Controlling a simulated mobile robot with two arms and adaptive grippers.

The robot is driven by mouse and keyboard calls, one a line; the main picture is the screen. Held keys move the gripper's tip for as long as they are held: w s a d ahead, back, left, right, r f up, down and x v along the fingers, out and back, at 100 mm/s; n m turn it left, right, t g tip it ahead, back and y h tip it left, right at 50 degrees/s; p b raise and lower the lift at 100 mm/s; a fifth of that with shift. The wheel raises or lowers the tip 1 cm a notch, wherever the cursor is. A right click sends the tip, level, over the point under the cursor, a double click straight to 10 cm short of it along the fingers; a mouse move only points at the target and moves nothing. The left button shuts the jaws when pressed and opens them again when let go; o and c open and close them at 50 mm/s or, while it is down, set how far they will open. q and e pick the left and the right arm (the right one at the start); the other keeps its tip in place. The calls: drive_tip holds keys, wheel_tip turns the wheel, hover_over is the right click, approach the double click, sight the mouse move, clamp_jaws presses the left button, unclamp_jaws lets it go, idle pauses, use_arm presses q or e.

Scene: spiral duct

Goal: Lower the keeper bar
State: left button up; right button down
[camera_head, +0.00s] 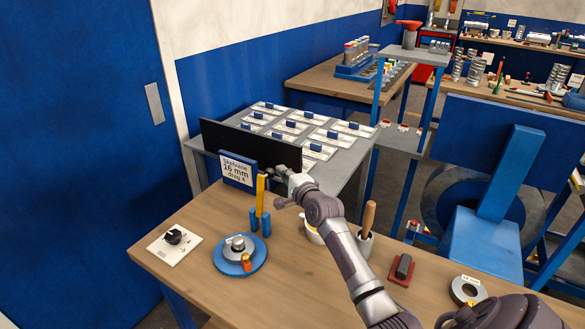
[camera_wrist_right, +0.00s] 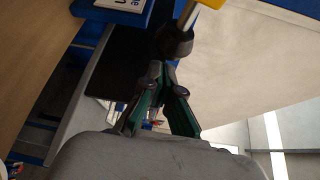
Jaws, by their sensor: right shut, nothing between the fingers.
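The yellow keeper bar (camera_head: 260,194) stands upright between blue posts (camera_head: 261,222) at the back of the bench. Its yellow end, with a metal stem and a dark knob (camera_wrist_right: 175,41), shows at the top of the right wrist view. My right gripper (camera_head: 272,173) is beside the bar's upper end, to its right. In the right wrist view my right gripper (camera_wrist_right: 163,70) is shut and empty, with its tips just short of the knob. I cannot tell whether they touch it. My left gripper is not in view.
A blue round base with a metal hub (camera_head: 239,254) and a dial plate (camera_head: 175,240) stand at front left. A sign (camera_head: 238,170) stands behind the bar. A cup with a wooden-handled tool (camera_head: 367,222) and a red block (camera_head: 402,270) stand right of my arm.

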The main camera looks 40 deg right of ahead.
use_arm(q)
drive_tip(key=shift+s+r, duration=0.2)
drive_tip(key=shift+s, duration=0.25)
use_arm(e)
drive_tip(key=shift+s+a, duration=0.15)
drive_tip(key=shift+a, duration=0.25)
drive_tip(key=shift+a+r, duration=0.1)
